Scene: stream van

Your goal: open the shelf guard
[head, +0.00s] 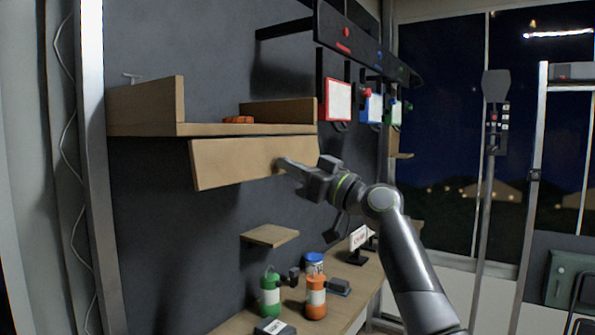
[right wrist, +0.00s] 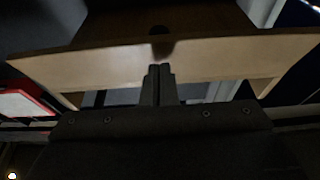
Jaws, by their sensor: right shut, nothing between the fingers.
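The wooden shelf (head: 210,130) is fixed to the dark wall at the upper left. The shelf guard (head: 235,162) is a long wooden board that hangs tilted below the shelf's front edge, leaving the front of the shelf open. My right gripper (head: 282,163) is shut and empty, its fingertips at the right part of the guard's face. In the right wrist view the shut fingers (right wrist: 158,72) are in front of a wooden board (right wrist: 100,62); I cannot tell whether they touch it. My left gripper is not in view.
An orange-red item (head: 239,119) lies on the shelf. Framed panels (head: 338,101) hang right of the shelf.

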